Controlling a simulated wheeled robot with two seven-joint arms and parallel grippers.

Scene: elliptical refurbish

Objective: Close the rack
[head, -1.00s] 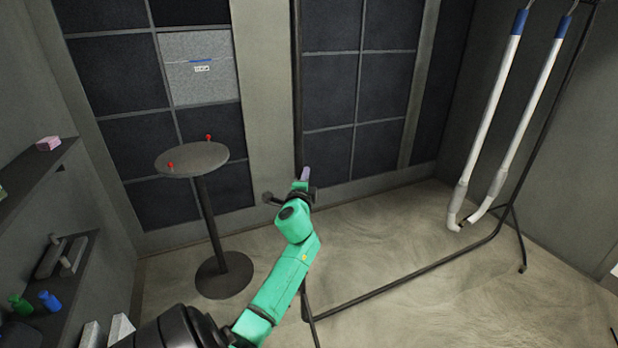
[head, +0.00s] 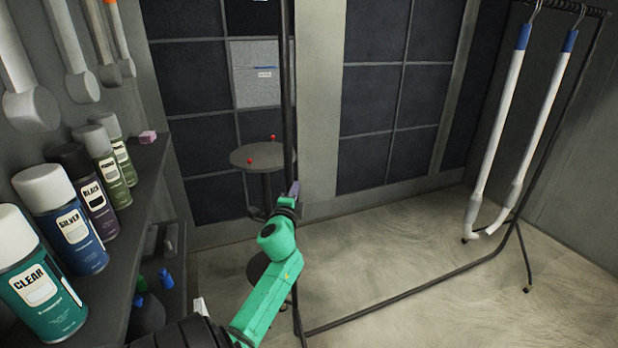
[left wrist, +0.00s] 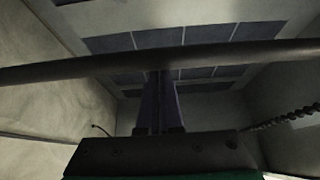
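The rack is a black tubular frame with a tall upright post (head: 287,90), a floor bar (head: 400,296) and a top rail at the upper right. Two white tubes with blue ends (head: 497,125) hang from hooks on its right part. My left gripper (head: 291,190), on a green arm, is at the upright post. In the left wrist view the dark fingers (left wrist: 160,85) are together, and a dark bar (left wrist: 230,56) crosses at their tips. Nothing shows between them; I cannot tell whether they touch the bar. My right gripper is not in view.
A wall shelf (head: 150,190) with several spray cans (head: 75,227) and hanging mallets stands close on the left. A round table (head: 250,157) with red items is behind the post. Floor (head: 420,245) around the rack's floor bar is open.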

